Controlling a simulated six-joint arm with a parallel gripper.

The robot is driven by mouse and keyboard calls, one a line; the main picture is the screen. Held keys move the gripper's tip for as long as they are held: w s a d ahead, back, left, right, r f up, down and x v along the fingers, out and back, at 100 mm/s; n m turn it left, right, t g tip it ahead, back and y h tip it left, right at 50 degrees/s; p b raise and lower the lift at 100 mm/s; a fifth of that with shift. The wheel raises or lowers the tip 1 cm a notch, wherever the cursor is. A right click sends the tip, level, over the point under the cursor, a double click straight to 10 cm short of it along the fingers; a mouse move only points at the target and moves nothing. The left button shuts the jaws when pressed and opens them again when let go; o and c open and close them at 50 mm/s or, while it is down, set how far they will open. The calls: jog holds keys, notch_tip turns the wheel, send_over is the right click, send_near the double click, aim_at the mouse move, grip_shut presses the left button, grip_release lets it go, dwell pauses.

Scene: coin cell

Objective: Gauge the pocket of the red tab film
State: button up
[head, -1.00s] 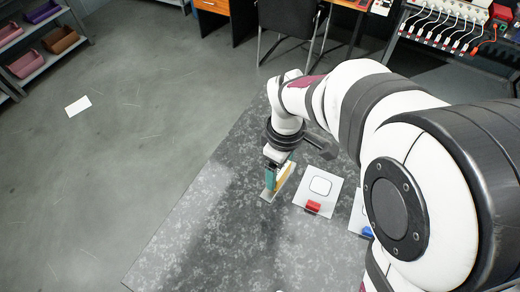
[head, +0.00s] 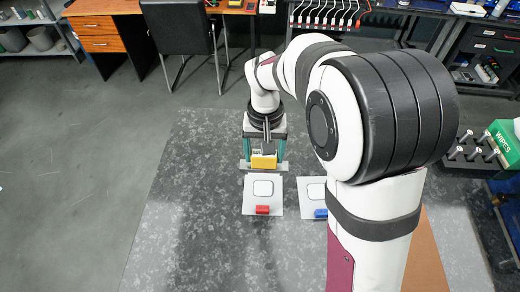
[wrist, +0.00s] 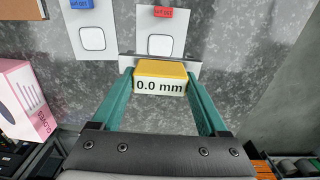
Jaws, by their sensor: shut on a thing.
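The red tab film (head: 263,188) is a pale sheet with a white rounded-square pocket and a red tab, flat on the speckled bench; it also shows in the wrist view (wrist: 159,22). My gripper (head: 264,158), with teal fingers, is shut on a yellow gauge (head: 263,162), at the film's far edge in the head view. In the wrist view, the gauge (wrist: 160,70) sits between the fingertips and its white face reads 0.0 mm. A grey plate lies behind it, beside the film's edge. I cannot tell whether the gauge touches the film.
A blue tab film (head: 312,190) lies just right of the red one, partly hidden by my arm. The speckled bench (head: 190,190) is clear at left. A pink box (wrist: 28,100) stands at left in the wrist view. A green wipes box (head: 507,138) stands at far right.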

aim_at(264, 163)
jog(key=shift+f, duration=0.1)
jog(key=shift+f, duration=4.55)
jog(key=shift+f, duration=0.3)
jog(key=o, duration=1.5)
jog(key=shift+c, duration=0.2)
jog(key=shift+r, duration=3.5)
